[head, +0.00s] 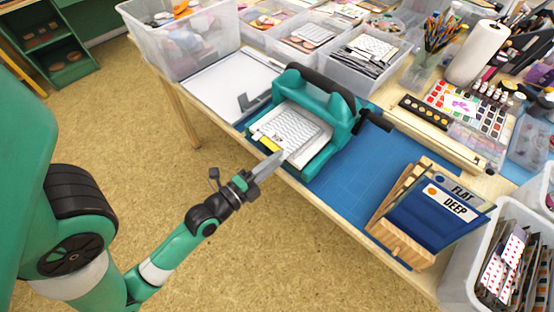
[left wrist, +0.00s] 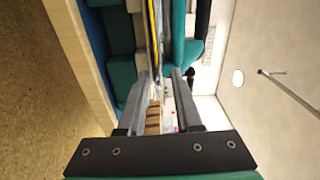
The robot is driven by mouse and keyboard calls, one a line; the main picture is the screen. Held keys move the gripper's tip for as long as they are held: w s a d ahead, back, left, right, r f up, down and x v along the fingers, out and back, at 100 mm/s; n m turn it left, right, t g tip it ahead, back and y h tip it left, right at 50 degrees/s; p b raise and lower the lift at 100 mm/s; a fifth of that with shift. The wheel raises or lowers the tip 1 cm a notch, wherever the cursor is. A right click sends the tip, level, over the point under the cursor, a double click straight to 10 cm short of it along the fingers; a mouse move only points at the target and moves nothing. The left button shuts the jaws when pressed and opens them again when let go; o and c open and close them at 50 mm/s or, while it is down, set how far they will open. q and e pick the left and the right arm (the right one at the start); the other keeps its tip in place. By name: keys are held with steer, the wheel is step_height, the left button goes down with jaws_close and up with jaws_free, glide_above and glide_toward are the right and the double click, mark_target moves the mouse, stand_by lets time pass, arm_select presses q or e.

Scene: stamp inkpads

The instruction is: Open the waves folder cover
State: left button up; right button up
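The waves folder (head: 300,127), a pale grey sheet with a wavy pattern, lies on the bed of a teal hand-cranked press (head: 318,88). I cannot tell from here how far its cover is raised. A yellow tab (head: 269,144) shows at its front left edge. My left gripper (head: 276,160) is at the folder's near edge, fingers pointing at it. In the left wrist view, the two fingers (left wrist: 161,78) stand apart with a gap between them, and thin edges of the stack run just beyond the tips. Contact with the folder is unclear. My right gripper is not in view.
A blue mat (head: 344,193) lies under the press. A wooden stand (head: 400,238) with cards marked FLAT and DEEP is at the front right. Clear bins (head: 364,50) line the back. A white tray (head: 222,84) lies left of the press.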

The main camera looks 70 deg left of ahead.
arm_select(q)
jaws_close()
stand_by(1.3)
